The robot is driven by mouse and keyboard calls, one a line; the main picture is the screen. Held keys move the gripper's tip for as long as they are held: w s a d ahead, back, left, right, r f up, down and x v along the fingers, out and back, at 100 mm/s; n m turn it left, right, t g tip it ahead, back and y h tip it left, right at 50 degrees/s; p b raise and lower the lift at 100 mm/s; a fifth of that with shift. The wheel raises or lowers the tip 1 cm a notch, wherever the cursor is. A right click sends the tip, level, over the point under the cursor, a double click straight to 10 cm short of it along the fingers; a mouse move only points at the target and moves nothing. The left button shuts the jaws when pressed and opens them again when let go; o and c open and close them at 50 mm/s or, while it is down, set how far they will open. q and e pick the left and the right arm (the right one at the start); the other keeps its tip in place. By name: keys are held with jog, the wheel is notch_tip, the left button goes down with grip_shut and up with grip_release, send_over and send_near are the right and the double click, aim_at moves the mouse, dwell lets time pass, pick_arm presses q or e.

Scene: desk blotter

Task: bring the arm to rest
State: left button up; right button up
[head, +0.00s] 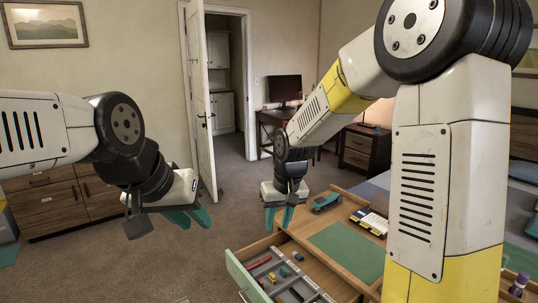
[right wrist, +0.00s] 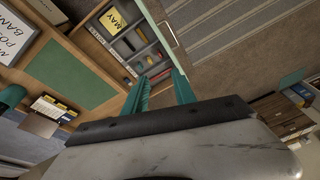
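My right arm reaches across the right side of the head view and bends down over the desk's far left corner. Its gripper (head: 279,217) has two teal fingers that stand apart with nothing visible between them. The fingers also show in the right wrist view (right wrist: 161,86), apart and empty, with the open drawer beyond them. My left gripper (head: 191,217) is held out in the air over the floor at left, clear of the desk. Its teal fingers are spread and hold nothing visible.
The wooden desk (head: 297,235) bears a green blotter (head: 345,251), a teal stapler-like object (head: 325,202) and a small calendar-like block (head: 371,221). Its drawer (head: 241,278) stands open, with small items in compartments. A wooden cabinet (head: 55,205) stands at left. Carpet between is clear.

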jog(key=s+d+r+m+t, duration=0.1)
jog(key=s+d+r, duration=0.5)
jog(key=s, duration=0.3)
jog(key=s+d+r+m+t, duration=0.1)
jog(key=s+d+r+t, duration=0.1)
jog(key=s+d+r, duration=0.4)
jog(key=s+r, duration=0.1)
jog(key=s, duration=0.2)
jog(key=shift+r+m+t+y, duration=0.2)
jog(key=shift+m+t+y, duration=0.1)
jog(key=shift+m, duration=0.1)
